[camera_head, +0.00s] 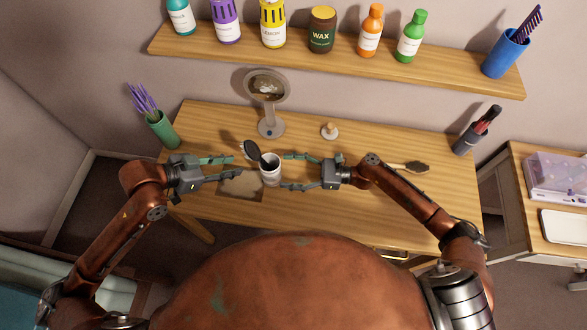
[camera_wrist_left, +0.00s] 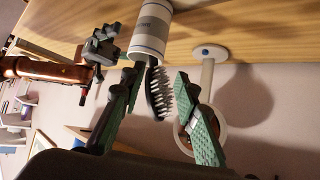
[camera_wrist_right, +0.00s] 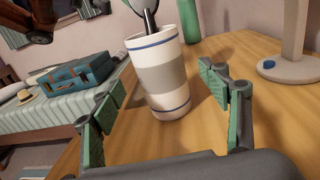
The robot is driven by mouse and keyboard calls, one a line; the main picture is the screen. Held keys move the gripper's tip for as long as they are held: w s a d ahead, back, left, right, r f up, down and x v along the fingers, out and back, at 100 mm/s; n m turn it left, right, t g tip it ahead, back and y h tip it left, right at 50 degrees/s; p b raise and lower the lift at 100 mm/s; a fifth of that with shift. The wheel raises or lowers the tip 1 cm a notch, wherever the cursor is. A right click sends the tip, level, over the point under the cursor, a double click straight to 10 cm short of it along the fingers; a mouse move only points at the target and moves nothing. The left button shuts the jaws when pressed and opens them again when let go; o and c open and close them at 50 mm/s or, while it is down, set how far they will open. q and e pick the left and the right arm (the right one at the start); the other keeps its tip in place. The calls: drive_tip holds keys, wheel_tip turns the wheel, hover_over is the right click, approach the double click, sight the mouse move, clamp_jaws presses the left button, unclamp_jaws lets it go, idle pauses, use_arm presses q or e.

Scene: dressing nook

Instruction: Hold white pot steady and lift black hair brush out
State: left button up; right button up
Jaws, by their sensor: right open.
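The white pot (camera_head: 270,170), with blue bands and a grey band, stands upright on the wooden table (camera_head: 340,215). The black hair brush (camera_head: 253,151) leans in it, its bristled head above the rim toward the left. My right gripper (camera_head: 284,171) is open at the pot's right side; in the right wrist view the pot (camera_wrist_right: 158,75) appears between its spread fingers. My left gripper (camera_head: 238,168) is open just left of the pot. In the left wrist view the brush head (camera_wrist_left: 158,92) shows between its fingers, with a gap on each side. The brush's lower part is hidden inside the pot.
A round mirror on a stand (camera_head: 268,88) is behind the pot. A small peg stand (camera_head: 329,132), a brown brush (camera_head: 408,167) and a dark cup (camera_head: 467,139) are to the right. A green vase (camera_head: 162,132) is at left. A shelf (camera_head: 345,56) holds several bottles above.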

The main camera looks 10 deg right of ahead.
sight(271, 169)
drive_tip(key=shift+x, duration=3.05)
drive_tip(key=shift+c, duration=0.5)
